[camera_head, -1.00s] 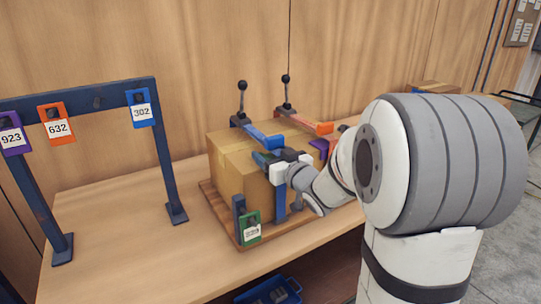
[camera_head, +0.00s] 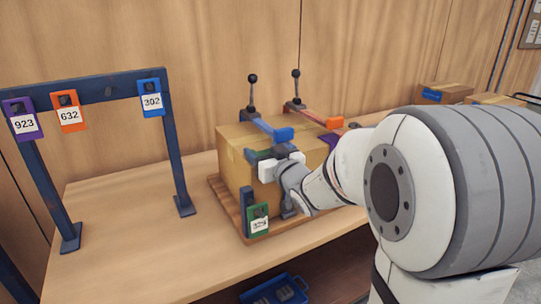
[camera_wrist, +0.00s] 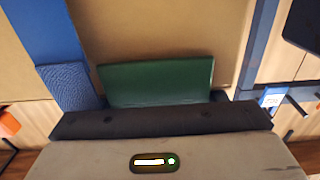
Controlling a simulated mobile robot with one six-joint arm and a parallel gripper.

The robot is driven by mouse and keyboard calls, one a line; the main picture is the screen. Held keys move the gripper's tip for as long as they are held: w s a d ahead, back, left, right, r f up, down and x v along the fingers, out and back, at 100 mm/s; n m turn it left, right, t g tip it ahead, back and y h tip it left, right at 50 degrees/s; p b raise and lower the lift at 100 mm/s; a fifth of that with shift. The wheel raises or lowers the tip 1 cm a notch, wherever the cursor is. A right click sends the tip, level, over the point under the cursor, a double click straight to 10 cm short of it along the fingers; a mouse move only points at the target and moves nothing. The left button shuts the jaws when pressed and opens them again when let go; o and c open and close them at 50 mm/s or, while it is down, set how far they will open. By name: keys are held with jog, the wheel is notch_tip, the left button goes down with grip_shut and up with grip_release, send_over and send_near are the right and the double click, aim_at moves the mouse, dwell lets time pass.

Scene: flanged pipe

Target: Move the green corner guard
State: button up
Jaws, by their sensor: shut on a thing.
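The green corner guard (camera_wrist: 155,82) shows in the wrist view as a dark green plate just beyond the dark front of my gripper (camera_wrist: 160,117). It stands out against the tan cardboard box (camera_wrist: 165,30), and its lower edge is hidden by the gripper. In the head view my gripper (camera_head: 268,163) is at the front upper edge of the box (camera_head: 233,165), shut on the guard. The guard is mostly hidden there, and I cannot tell whether it touches the box.
Two black-knobbed clamps (camera_head: 252,78) (camera_head: 295,73) reach over the box. A green number tag (camera_head: 258,220) hangs on a short post at the front. A dark blue rack (camera_head: 110,87) with purple, orange and blue tags stands left. The bench (camera_head: 120,235) between is clear.

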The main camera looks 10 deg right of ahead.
jog(key=shift+s+a, duration=0.25)
jog(key=shift+a, duration=0.5)
jog(key=o, duration=1.1)
jog(key=shift+c, duration=0.2)
jog(key=shift+s, duration=0.1)
jog(key=v, duration=0.7)
jog(key=shift+s, duration=0.3)
jog(key=shift+d, duration=0.2)
